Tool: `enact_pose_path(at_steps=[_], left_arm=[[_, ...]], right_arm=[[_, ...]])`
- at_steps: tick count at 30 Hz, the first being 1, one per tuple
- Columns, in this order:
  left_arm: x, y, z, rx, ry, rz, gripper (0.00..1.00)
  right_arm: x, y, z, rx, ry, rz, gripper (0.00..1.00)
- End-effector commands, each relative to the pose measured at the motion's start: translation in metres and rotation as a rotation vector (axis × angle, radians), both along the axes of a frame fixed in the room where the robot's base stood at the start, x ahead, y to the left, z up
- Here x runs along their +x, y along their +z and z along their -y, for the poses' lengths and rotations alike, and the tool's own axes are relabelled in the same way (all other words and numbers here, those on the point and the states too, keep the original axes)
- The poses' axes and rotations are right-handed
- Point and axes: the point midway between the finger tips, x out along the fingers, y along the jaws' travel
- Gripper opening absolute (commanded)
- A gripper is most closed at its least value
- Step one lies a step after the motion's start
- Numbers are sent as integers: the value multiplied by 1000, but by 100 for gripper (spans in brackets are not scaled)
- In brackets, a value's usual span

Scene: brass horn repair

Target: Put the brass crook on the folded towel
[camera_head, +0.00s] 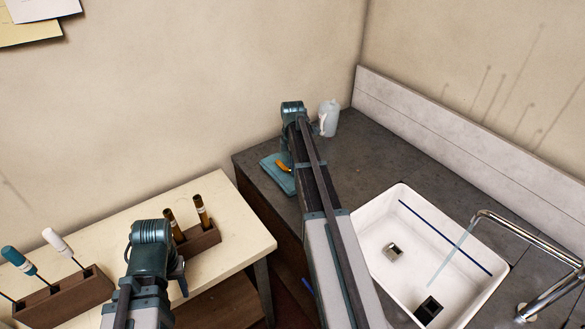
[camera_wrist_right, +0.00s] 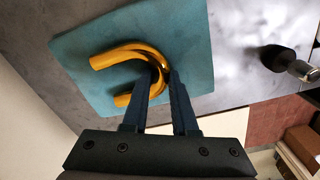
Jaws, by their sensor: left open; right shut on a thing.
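The brass crook (camera_wrist_right: 132,54) is a golden U-shaped tube. It is over the teal folded towel (camera_wrist_right: 196,45) in the right wrist view, lying on it or just above it; I cannot tell which. My right gripper (camera_wrist_right: 162,82) is shut on the crook's bend. In the head view the crook (camera_head: 284,167) shows as a small orange piece over the towel (camera_head: 277,182), partly hidden by my right arm. My left gripper (camera_head: 179,280) is open by the cream table's front right; its fingers are mostly hidden by the wrist.
The towel lies on a dark counter (camera_head: 385,150) at its left end. A white jug (camera_head: 328,118) stands behind it, near the wall. A white sink (camera_head: 380,215) with a chrome tap (camera_head: 530,240) is at right. Wooden holders (camera_head: 200,240) with tools stand on the cream table (camera_head: 120,225).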

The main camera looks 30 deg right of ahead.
Motion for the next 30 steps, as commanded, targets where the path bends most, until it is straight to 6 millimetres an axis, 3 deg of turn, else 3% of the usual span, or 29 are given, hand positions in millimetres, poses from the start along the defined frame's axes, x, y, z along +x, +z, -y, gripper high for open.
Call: enact_pose_path(at_steps=[5,6,10,23,30], left_arm=[[0,-5,0,0,0,0,48],[0,-3,0,0,0,0,48],[0,-3,0,0,0,0,48],[0,1,0,0,0,0,48],[0,21,0,0,-1,0,48]], right_arm=[[0,-5,0,0,0,0,0],[0,-3,0,0,0,0,32],[0,-3,0,0,0,0,55],[0,1,0,0,0,0,56],[0,21,0,0,0,0,56]])
